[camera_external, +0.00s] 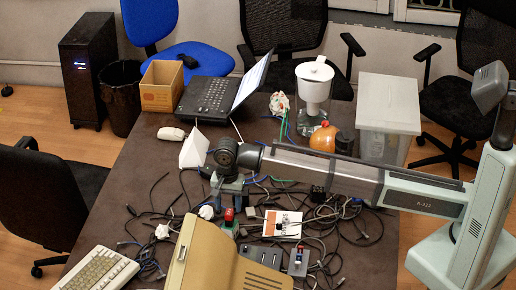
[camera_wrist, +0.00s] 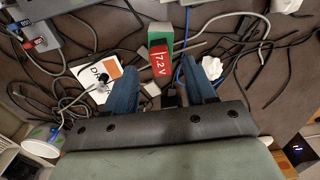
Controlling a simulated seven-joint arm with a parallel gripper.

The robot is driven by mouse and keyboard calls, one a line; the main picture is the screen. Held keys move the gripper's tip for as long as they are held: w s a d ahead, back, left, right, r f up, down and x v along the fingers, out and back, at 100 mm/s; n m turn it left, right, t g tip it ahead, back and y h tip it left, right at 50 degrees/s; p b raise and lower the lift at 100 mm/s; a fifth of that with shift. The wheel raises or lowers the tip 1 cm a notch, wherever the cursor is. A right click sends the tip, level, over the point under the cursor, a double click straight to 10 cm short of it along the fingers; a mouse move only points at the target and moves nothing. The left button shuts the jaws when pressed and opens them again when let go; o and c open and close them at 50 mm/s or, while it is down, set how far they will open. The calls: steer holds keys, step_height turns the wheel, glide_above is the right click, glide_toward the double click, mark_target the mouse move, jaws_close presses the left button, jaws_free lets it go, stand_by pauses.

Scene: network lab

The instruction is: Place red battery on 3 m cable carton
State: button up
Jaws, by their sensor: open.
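The red battery (camera_external: 229,214), marked 7.2 V, stands by a green block (camera_external: 229,226) on the cluttered table. In the wrist view the battery (camera_wrist: 158,63) lies between the lines of my two blue fingers, with the green block (camera_wrist: 160,36) beyond it. My gripper (camera_external: 227,200) is open and empty, pointing down just above the battery; it also shows in the wrist view (camera_wrist: 158,58). A flat white-and-orange carton (camera_external: 282,224) lies to the right of the battery, and left of my fingers in the wrist view (camera_wrist: 92,78). No 3 m marking is readable on it.
Tangled cables (camera_external: 340,215) cover much of the table around the battery. A beige case (camera_external: 200,260) stands in front, with a keyboard (camera_external: 97,270) to its left. A laptop (camera_external: 215,95), a cardboard box (camera_external: 161,86), a pitcher (camera_external: 314,85) and a clear bin (camera_external: 388,115) stand at the back.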

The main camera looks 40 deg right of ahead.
mark_target(229, 213)
steer(key=shift+r, duration=3)
